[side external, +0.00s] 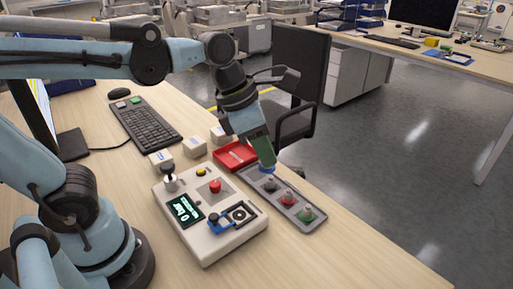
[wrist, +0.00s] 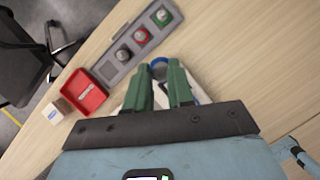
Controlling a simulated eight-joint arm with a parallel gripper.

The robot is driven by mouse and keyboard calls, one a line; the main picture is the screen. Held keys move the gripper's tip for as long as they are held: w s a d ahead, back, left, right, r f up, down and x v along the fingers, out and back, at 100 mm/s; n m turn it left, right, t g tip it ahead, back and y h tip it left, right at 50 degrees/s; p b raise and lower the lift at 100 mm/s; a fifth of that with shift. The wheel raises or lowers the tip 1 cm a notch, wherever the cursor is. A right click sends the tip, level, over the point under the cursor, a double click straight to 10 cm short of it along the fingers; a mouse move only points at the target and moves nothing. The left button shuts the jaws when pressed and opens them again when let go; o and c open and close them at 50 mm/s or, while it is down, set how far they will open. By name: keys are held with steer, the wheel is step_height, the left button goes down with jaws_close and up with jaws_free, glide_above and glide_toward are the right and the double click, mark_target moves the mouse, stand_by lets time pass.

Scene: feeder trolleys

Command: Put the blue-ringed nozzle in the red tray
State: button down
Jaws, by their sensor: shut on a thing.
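The blue-ringed nozzle shows as a blue piece (side external: 266,169) at the tips of my green-fingered gripper (side external: 262,154) in the side view. In the wrist view its blue ring (wrist: 158,61) shows between the fingertips of my gripper (wrist: 163,73). My gripper is shut on it, and the fingers hide most of its body. It appears over the far part of the grey nozzle holder (side external: 279,208); its exact height is unclear. The red tray (side external: 225,157), shallow with a pale label inside, lies just beyond the holder, left of my gripper; it also shows in the wrist view (wrist: 98,101).
Grey, red (side external: 288,198) and green (side external: 307,213) nozzles stand in the holder. A pale control box (side external: 215,245) is beside it. Small white boxes (side external: 194,147), a keyboard (side external: 146,125) and a chair (side external: 297,80) are near the tray.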

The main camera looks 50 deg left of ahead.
steer(key=w+a+f, duration=0.3)
steer(key=a, duration=0.4)
steer(key=w+a+f+n, duration=0.1)
steer(key=w+a+f, duration=0.3)
steer(key=a, duration=0.4)
steer(key=w+a+f+n, duration=0.1)
steer(key=w+a+f, duration=0.2)
steer(key=a, duration=0.4)
steer(key=shift+w+a+f+y, duration=0.25)
steer(key=shift+w+y, duration=0.05)
steer(key=shift+f, duration=2.05)
steer(key=shift+f, duration=0.15)
steer(key=c, duration=1)
jaws_free()
